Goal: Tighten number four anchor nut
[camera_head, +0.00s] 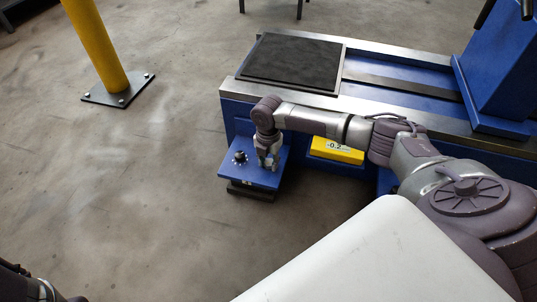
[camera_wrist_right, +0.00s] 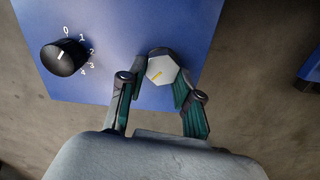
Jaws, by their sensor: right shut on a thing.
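The anchor nut (camera_wrist_right: 163,70) is a pale grey hexagon with a yellow mark, on a blue foot plate (camera_wrist_right: 120,20). In the head view the blue plate (camera_head: 229,170) juts from the machine's near left corner, above a dark pad. My right gripper (camera_wrist_right: 160,88) has its fingers on either side of the nut and is shut on it. In the head view the right gripper (camera_head: 268,162) points down onto the plate and hides the nut. My left gripper is not in view; only part of my left arm shows at the lower left.
A black dial (camera_wrist_right: 63,57) marked 0 to 4 sits beside the nut; it also shows in the head view (camera_head: 240,157). A yellow display (camera_head: 336,151) reads about -0.2. A yellow post (camera_head: 97,45) stands at the left. The floor between is clear.

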